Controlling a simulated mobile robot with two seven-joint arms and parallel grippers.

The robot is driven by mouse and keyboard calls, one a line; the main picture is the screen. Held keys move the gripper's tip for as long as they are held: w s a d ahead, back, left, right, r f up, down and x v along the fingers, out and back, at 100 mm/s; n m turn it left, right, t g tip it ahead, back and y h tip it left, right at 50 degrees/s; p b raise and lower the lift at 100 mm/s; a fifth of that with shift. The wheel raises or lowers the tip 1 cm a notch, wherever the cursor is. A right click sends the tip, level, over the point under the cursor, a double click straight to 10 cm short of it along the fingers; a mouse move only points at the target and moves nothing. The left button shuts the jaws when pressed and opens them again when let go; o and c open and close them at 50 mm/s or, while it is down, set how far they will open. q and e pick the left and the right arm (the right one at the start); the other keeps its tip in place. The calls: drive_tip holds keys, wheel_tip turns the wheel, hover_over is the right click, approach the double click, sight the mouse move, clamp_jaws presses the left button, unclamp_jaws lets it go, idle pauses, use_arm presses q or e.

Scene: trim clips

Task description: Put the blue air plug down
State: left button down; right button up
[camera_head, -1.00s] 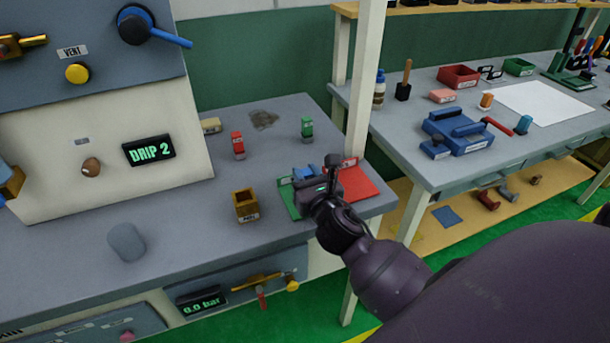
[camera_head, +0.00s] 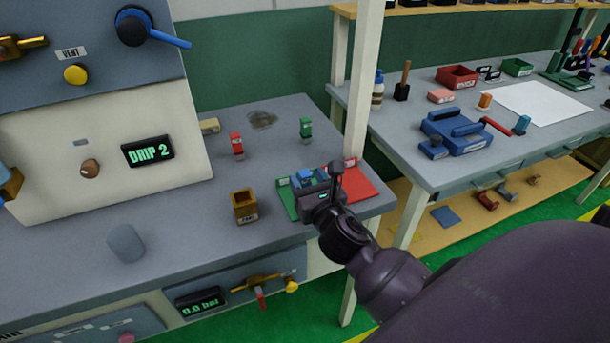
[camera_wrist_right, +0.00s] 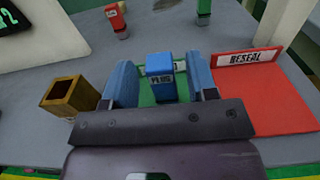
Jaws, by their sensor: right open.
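The blue air plug (camera_wrist_right: 160,75) stands upright on the green mat (camera_head: 285,200), with a small label on its front face. My right gripper (camera_wrist_right: 160,84) is open around it, one blue finger pad on each side. Gaps show between the plug and both pads. In the head view the right gripper (camera_head: 309,179) is over the green mat and partly hides the plug. My left gripper is not in view.
A red mat labelled RESEAL (camera_wrist_right: 262,95) lies to the right of the green one. A brown open box (camera_head: 244,206) stands to the left. A red plug (camera_head: 237,145) and a green plug (camera_head: 306,128) stand behind. A bench post (camera_head: 362,90) rises nearby.

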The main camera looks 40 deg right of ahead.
drive_tip(key=v, duration=1)
drive_tip(key=s+a+f+m+g+y, duration=0.1)
drive_tip(key=s+f+m, duration=0.4)
drive_tip(key=f+m, duration=0.5)
drive_tip(key=s+a+f+m+g+y, duration=0.1)
drive_tip(key=s+f+m+g, duration=0.3)
drive_tip(key=f+m, duration=0.7)
drive_tip(key=m+g+y, duration=0.1)
drive_tip(key=m, duration=1)
drive_tip(key=shift+s+f+y, duration=0.2)
drive_tip(key=shift+s+y, duration=0.15)
drive_tip(key=shift+y, duration=0.05)
